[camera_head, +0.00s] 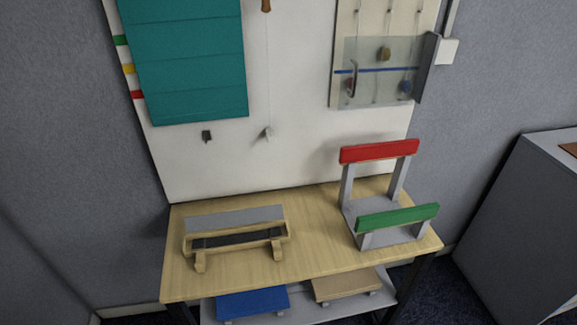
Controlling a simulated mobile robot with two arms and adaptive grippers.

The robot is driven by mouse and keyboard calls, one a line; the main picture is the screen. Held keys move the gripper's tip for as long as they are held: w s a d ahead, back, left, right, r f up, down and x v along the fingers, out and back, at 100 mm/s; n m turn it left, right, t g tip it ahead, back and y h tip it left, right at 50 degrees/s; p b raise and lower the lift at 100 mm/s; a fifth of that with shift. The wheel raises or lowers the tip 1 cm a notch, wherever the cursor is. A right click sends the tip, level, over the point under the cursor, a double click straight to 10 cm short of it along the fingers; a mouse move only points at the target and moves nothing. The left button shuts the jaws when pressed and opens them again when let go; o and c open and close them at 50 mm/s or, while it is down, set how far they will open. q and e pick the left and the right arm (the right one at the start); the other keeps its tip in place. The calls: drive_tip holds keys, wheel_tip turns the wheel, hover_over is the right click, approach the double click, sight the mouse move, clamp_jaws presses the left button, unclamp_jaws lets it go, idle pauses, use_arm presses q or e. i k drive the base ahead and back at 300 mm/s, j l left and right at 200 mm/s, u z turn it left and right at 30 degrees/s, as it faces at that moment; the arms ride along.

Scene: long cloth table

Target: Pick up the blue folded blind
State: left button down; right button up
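A flat blue piece (253,302), which looks like the blue folded blind, lies on the grey lower shelf (306,312) under the table top. Its front edge shows light small supports or tabs below it. A teal blind (190,62) with horizontal fold lines hangs open on the white board (290,155) at the upper left. Neither of my grippers is in view.
A tan flat piece (346,284) lies right of the blue one. On the wooden table top (315,262) stand a wooden holder (198,254) and a grey stand (372,212) with red and green bars. A clear-covered panel (378,72) hangs upper right. A grey cabinet (520,225) stands right.

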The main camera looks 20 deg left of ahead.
sight(230, 305)
drive_tip(key=u, duration=1.05)
